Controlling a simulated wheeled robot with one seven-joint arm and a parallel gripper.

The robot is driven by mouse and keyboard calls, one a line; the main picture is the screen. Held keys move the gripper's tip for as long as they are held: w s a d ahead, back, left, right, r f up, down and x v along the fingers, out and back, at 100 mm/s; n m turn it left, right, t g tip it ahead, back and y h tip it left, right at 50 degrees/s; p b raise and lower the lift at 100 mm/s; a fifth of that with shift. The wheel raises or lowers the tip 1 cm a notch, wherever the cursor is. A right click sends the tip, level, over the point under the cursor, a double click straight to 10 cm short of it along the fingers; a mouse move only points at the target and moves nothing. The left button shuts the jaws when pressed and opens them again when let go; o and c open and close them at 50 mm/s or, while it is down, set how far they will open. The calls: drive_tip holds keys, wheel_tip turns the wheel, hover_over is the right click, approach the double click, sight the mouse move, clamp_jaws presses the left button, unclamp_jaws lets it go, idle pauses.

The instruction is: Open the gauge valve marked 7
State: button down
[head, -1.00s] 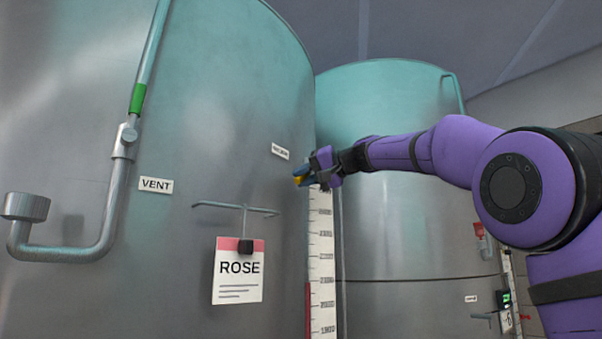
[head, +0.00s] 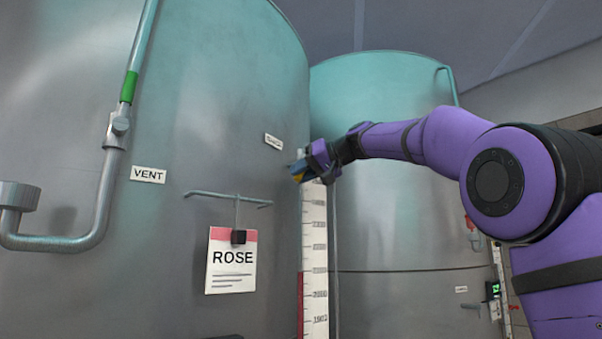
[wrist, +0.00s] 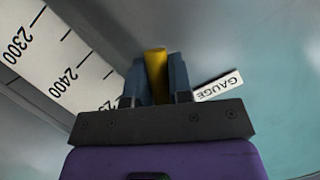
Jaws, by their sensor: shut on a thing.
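My gripper (head: 302,172) is at the right edge of the near steel tank (head: 120,270), beside the top of its level scale (head: 315,240). In the wrist view my gripper (wrist: 156,85) has its two blue-grey fingers shut on a yellow handle (wrist: 156,70), which I take to be the gauge valve's. A white GAUGE label (wrist: 218,86) is on the tank wall beside the fingers. The same label in the head view (head: 274,142) is too small to read. No number 7 can be read. The valve body is hidden behind the gripper.
A ROSE card (head: 232,265) hangs from a bar on the near tank. A bent pipe (head: 105,190) with a green band and a VENT label (head: 148,174) are at left. A second tank (head: 390,225) stands behind my arm.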

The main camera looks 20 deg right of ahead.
drive_tip(key=c, duration=1)
unclamp_jaws()
drive_tip(key=shift+c, duration=0.2)
